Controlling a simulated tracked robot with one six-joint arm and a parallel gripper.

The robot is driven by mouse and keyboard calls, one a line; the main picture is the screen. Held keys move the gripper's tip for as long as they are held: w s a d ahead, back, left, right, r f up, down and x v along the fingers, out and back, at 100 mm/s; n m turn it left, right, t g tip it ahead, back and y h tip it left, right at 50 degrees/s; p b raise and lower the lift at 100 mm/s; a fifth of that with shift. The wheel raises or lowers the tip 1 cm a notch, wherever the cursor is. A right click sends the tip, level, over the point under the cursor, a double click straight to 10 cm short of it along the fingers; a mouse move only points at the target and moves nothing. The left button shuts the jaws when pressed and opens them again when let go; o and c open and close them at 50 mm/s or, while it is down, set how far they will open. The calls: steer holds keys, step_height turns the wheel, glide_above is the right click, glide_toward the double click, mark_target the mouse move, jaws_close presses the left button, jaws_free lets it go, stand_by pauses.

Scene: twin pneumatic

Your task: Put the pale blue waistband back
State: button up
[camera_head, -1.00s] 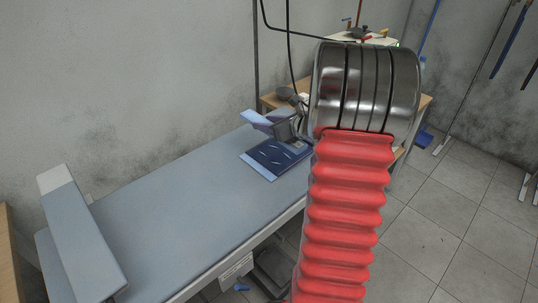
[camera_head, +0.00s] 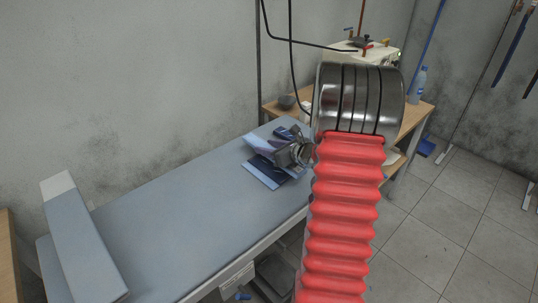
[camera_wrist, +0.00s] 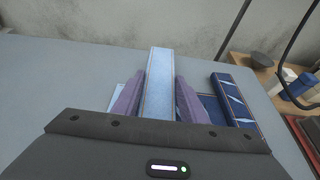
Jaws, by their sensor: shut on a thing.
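The pale blue waistband (camera_wrist: 159,65) is a long flat strip with stitched edges. It lies between the two purple fingers of my gripper (camera_wrist: 158,98) in the wrist view, and my gripper is shut on it. Its far end sticks out beyond the fingertips.
A dark blue strip with light lines (camera_wrist: 238,101) lies right of my fingers. A long padded board (camera_head: 82,240) lies at the near left of the pale table (camera_head: 170,215). A wooden table (camera_head: 415,112) behind bears a machine and a blue bottle (camera_head: 418,86). The table's middle is clear.

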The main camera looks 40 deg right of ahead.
steer(key=shift+f, duration=1.7)
steer(key=shift+f, duration=0.1)
steer(key=o, duration=1.1)
steer(key=shift+c, duration=0.2)
steer(key=v, duration=1.2)
